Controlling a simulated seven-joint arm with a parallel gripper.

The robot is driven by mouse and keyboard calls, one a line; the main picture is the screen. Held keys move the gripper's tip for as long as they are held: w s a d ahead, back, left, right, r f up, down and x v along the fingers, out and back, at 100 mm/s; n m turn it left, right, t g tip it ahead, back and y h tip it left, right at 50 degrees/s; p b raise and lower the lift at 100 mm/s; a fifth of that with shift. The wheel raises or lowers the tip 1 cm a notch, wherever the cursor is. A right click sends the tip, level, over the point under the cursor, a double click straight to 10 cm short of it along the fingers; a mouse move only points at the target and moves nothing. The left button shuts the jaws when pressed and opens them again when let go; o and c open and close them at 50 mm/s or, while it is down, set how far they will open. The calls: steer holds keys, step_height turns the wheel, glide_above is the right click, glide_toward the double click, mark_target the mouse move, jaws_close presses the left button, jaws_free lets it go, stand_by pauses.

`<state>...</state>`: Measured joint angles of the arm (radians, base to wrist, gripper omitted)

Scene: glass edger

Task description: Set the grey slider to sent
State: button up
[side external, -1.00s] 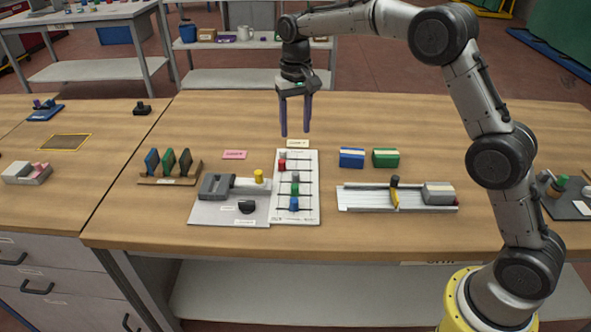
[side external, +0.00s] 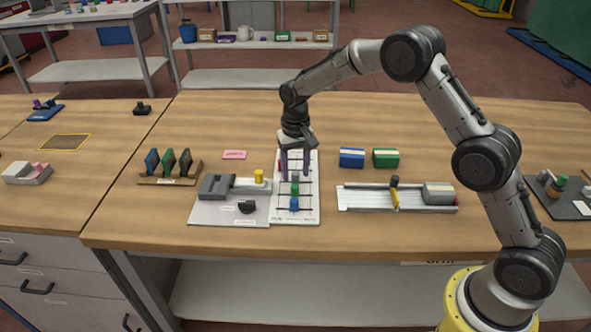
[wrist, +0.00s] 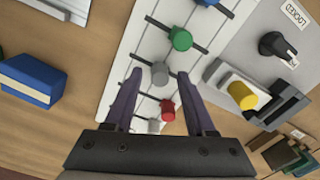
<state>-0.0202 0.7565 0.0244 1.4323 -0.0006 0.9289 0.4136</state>
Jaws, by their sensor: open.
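The white slider board (side external: 308,210) lies on the bench and carries several coloured knobs on dark cross slots. The grey slider knob (wrist: 160,74) sits between my open fingertips in the wrist view, with a finger on either side; contact cannot be told. My gripper (side external: 296,178) points down over the board, and it also shows in the wrist view (wrist: 159,76). A red knob (wrist: 167,110) and a paler whitish knob (wrist: 154,125) are nearer my gripper body. A green knob (wrist: 180,38) and a blue knob (side external: 294,204) lie beyond. No "sent" marking is readable.
A grey plate (side external: 205,214) with a yellow-knobbed latch (side external: 259,176) and black dial adjoins the board's left. A rack of coloured panels (side external: 168,181) stands farther left. Blue (side external: 351,157) and green (side external: 386,158) boxes and a railed fixture (side external: 365,203) are right.

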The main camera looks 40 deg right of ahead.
jaws_close()
stand_by(0.3)
stand_by(1.2)
